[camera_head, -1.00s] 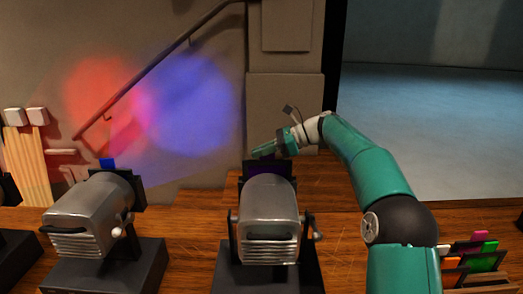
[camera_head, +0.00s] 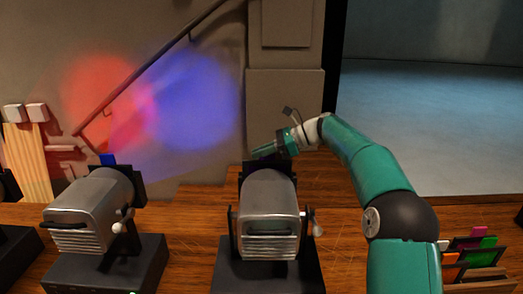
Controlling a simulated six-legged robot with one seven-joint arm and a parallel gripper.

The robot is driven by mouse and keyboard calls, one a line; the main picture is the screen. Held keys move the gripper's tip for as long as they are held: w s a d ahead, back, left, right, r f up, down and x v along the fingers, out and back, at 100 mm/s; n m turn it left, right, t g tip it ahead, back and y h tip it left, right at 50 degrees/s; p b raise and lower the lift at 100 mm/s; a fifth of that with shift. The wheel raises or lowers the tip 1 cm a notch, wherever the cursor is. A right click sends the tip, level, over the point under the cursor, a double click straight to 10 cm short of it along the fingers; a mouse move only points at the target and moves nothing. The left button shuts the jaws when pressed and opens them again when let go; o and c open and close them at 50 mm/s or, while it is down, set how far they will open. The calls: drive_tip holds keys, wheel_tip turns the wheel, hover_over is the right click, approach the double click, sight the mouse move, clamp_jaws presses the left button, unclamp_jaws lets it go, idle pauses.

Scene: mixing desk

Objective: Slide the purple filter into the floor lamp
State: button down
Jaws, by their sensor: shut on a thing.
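A grey ribbed lamp (camera_head: 268,215) stands in the middle on a black base, facing away from me. A dark square frame (camera_head: 246,180) stands up at its far, front end. I take it for the floor lamp, but no label shows. My gripper (camera_head: 263,153) reaches in from the right and is just above the top edge of that frame, shut on the purple filter. The filter is almost wholly hidden behind the fingers and the lamp's frame. I cannot see how deep it sits in the slot.
A second grey lamp (camera_head: 88,212) with a blue filter tab (camera_head: 107,159) stands on the left. A rack of coloured filters (camera_head: 478,256) is at the lower right. Red (camera_head: 98,95) and blue (camera_head: 200,105) light spots fall on the wall behind.

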drive_tip(key=shift+f, duration=0.8)
drive_tip(key=c, duration=1.5)
unclamp_jaws()
drive_tip(key=shift+o, duration=0.2)
drive_tip(key=v, duration=1.3)
drive_tip(key=shift+d+r, duration=0.2)
drive_tip(key=shift+d, duration=0.1)
